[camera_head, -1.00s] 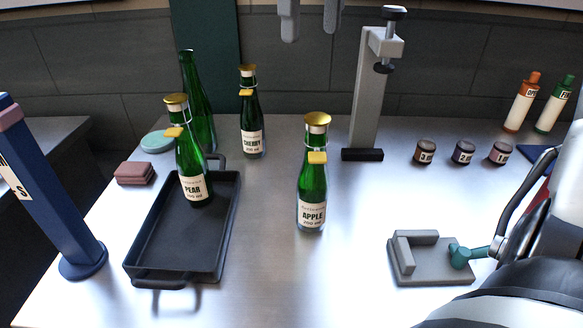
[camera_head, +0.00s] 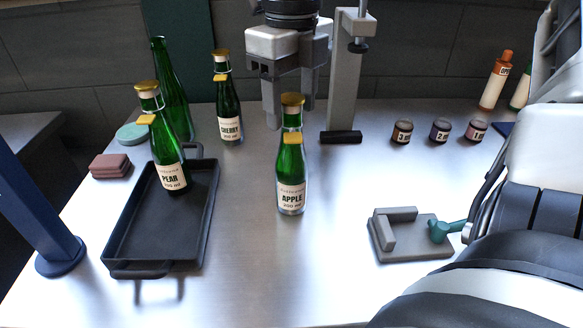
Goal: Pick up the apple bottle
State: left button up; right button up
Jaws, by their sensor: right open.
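The apple bottle (camera_head: 291,172) is green glass with a gold cap, a small gold tag at its neck and a white label reading APPLE. It stands upright on the bare steel table near the middle. My right gripper (camera_head: 288,112) points down from the top of the view, at the bottle's neck height in the picture. Its fingers are open and appear behind the bottle's cap; one finger shows to the left of the cap. I cannot tell whether they touch the bottle. My left gripper is not in view.
The pear bottle (camera_head: 169,165) stands in the black tray (camera_head: 125,245). The cherry bottle (camera_head: 228,112) and a plain green bottle (camera_head: 172,90) stand behind. A grey press stand (camera_head: 343,95) rises close behind on the right. A grey fixture (camera_head: 405,240) sits front right. Small jars (camera_head: 440,130) line the right.

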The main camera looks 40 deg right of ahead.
grip_shut()
dwell(0.4)
